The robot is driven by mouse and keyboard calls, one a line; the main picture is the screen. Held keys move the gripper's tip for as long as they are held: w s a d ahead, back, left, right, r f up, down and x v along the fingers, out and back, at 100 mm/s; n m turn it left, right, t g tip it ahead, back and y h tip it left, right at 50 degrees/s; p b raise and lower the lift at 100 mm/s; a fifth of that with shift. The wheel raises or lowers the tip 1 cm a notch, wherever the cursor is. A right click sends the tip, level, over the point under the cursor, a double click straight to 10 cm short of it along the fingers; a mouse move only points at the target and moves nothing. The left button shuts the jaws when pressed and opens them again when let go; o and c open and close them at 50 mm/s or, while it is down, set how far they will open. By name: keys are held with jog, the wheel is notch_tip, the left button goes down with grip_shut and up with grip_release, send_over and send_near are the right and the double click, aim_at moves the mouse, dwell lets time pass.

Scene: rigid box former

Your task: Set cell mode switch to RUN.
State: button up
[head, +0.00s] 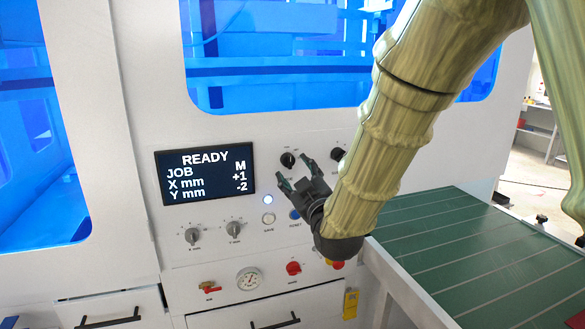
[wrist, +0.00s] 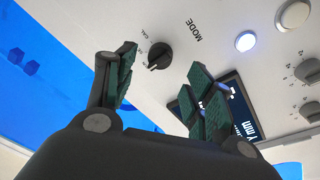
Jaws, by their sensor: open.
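The mode switch is a black rotary knob (head: 288,159) on the white panel, right of the display's top edge. In the wrist view the knob (wrist: 160,55) sits beside the printed word MODE, with small position labels around it. A pale pointer mark shows on its lower left side, but I cannot read which label it points to. My gripper (head: 297,174) is in front of the panel just below the knob. In the wrist view its green-padded fingers (wrist: 161,68) are spread, with the knob showing in the gap and nothing held.
The display (head: 206,177) reads READY. A green conveyor (head: 470,245) stands at the right.

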jog(key=v, duration=0.6)
jog(key=shift+s+d, duration=0.2)
jog(key=shift+s, duration=0.2)
jog(key=s+d+f+m+g+h, duration=0.1)
jog(key=s+d+f+m+g, duration=0.15)
jog(key=f, duration=1.05)
jog(key=s+d+f+m+g+h, duration=0.2)
jog(key=s+d+f+g, duration=0.15)
jog(key=f, duration=0.95)
jog(key=s+d+f+m+g+h, duration=0.1)
jog(key=s+d+f+m+g, duration=0.2)
jog(key=f, duration=1)
jog(key=s+d+f+m+g, duration=0.1)
jog(key=s+d+f+g, duration=0.2)
jog(key=s+f, duration=0.4)
jog(key=s+d+f+m+g+h, duration=0.1)
jog(key=s+d+f+g, duration=0.2)
jog(key=s+f, duration=0.5)
jog(key=s+d+f+m+g+h, duration=0.1)
jog(key=s+d+f+g, duration=0.2)
jog(key=s+f, duration=0.4)
jog(key=s+d, duration=0.1)
jog(key=s, duration=0.8)
jog(key=shift+f, duration=0.35)
